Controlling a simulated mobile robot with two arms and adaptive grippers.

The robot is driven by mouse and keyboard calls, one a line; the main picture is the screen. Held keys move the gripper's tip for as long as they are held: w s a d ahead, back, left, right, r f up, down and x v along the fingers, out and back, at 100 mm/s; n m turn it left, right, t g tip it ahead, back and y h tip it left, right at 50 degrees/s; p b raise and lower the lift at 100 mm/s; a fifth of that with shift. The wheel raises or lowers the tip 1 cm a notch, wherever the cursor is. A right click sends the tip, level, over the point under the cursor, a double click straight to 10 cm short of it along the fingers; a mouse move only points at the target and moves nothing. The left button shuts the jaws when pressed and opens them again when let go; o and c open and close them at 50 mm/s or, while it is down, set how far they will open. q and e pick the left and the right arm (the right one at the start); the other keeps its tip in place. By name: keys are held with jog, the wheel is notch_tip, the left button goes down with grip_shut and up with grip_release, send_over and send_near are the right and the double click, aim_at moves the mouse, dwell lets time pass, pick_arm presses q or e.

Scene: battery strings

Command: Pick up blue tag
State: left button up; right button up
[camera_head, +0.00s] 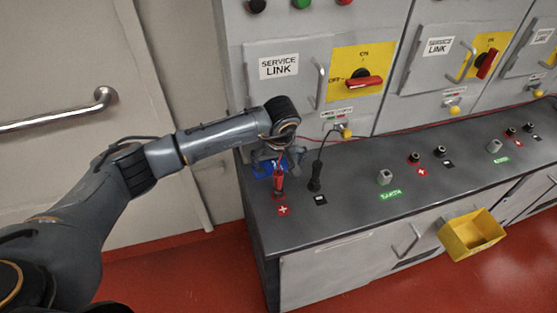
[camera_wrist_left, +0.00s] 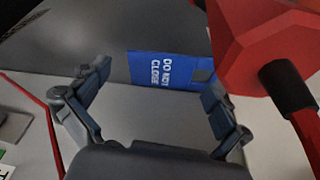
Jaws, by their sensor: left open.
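The blue tag (camera_wrist_left: 165,68), with white "DO NOT CLOSE" lettering, is in the left wrist view, just beyond the gap between my left gripper's fingers. In the head view the blue tag (camera_head: 260,169) is partly covered by the gripper, at the left end of the grey bench. My left gripper (camera_wrist_left: 155,88) is open, with its fingers apart and nothing seen between them. In the head view my left gripper (camera_head: 278,157) is over the bench's left end, close to the tag. I cannot tell whether it touches the tag. My right gripper is not in view.
A red plug (camera_head: 279,180) stands right beside the tag and gripper, and looms large at the right in the wrist view (camera_wrist_left: 265,45). A black plug with a cable (camera_head: 315,183) stands to its right. Cabinets with red switches (camera_head: 364,82) rise behind. A yellow bin (camera_head: 472,235) hangs in front.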

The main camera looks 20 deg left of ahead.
pick_arm(q)
jog(key=shift+s, duration=0.1)
grip_shut()
jog(key=shift+a, duration=0.1)
dwell(0.3)
